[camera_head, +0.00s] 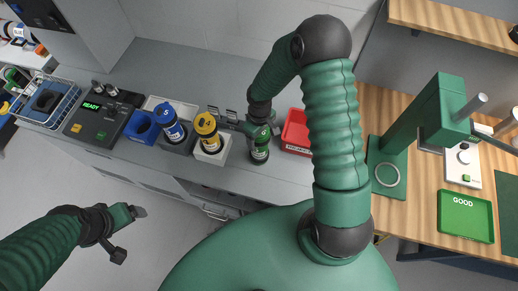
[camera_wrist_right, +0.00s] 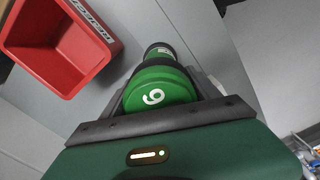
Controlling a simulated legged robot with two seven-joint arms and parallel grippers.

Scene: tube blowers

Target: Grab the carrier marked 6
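The carrier marked 6 (camera_wrist_right: 155,90) is green with a dark body and a white 6 on its end face. In the head view it stands at the counter (camera_head: 190,65), partly hidden by my right gripper (camera_head: 259,139). In the right wrist view the fingers of my right gripper (camera_wrist_right: 160,88) lie close along both sides of the carrier, and the gripper looks shut on it. I cannot tell whether its base touches the counter. My left gripper (camera_head: 130,233) is open and empty, over the floor at the lower left.
A yellow carrier (camera_head: 207,130) and a blue carrier (camera_head: 170,122) stand left of the green one. A red bin (camera_head: 296,132) is close on its right; it also shows in the wrist view (camera_wrist_right: 65,35). A green press (camera_head: 420,115) and GOOD tray (camera_head: 466,216) are on the wooden table.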

